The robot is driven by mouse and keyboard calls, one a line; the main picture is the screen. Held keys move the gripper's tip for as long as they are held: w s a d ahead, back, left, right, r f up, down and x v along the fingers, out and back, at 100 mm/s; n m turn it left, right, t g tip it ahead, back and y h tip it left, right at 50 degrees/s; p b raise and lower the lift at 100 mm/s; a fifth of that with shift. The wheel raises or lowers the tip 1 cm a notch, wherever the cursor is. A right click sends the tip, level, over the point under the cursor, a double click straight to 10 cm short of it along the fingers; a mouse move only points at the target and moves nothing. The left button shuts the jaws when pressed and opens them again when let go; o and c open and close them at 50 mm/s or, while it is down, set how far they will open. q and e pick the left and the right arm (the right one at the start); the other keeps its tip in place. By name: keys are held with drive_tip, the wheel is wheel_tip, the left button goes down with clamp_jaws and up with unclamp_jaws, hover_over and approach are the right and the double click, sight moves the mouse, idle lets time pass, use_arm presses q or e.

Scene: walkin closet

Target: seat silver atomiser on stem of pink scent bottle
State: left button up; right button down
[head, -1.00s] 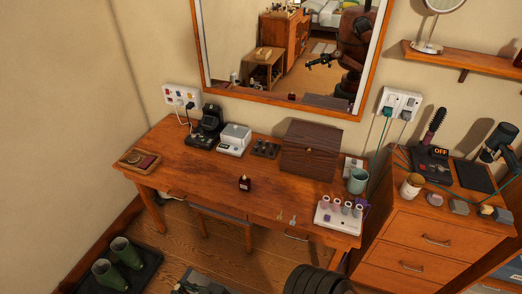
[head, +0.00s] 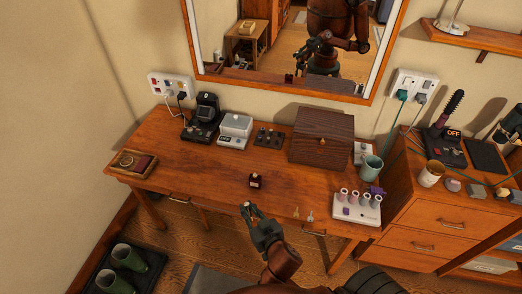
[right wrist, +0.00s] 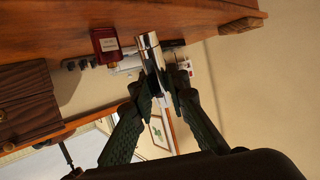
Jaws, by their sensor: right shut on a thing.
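The scent bottle (head: 255,181) is a small square bottle standing upright near the desk's front middle. It looks dark red in the head view and deep pink-red with a pale label in the right wrist view (right wrist: 106,43). My right gripper (head: 248,209) is in front of the desk's front edge, nearer to me than the bottle. In the right wrist view my right gripper (right wrist: 162,82) is shut on the silver atomiser (right wrist: 149,50), a shiny cylinder, apart from the bottle. The bottle's stem is too small to make out. My left gripper is not in view.
The wooden desk (head: 200,165) is clear around the bottle. A white rack (head: 357,209) with several vials stands at the right, beside a teal cup (head: 371,168). A dark wooden box (head: 321,135) and a white device (head: 235,129) stand at the back. A tray (head: 137,163) lies at the left.

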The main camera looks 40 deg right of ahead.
drive_tip(key=w+d+r+m+t+h+p, duration=0.2)
drive_tip(key=w+d+r+h, duration=0.1)
drive_tip(key=w+d+r, duration=0.5)
drive_tip(key=h+b, duration=0.2)
hover_over(255, 174)
wheel_tip(255, 174, down, 3)
drive_tip(key=shift+m+t, duration=0.4)
drive_tip(key=shift+f+b, duration=0.5)
drive_tip(key=shift+b, duration=0.1)
use_arm(q)
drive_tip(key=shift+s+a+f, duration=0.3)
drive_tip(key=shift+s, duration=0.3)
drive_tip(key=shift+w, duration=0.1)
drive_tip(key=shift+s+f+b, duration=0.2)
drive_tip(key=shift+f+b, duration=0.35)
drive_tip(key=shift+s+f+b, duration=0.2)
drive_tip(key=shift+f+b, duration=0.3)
drive_tip(key=shift+b, duration=0.05)
use_arm(e)
drive_tip(key=shift+f, duration=1.1)
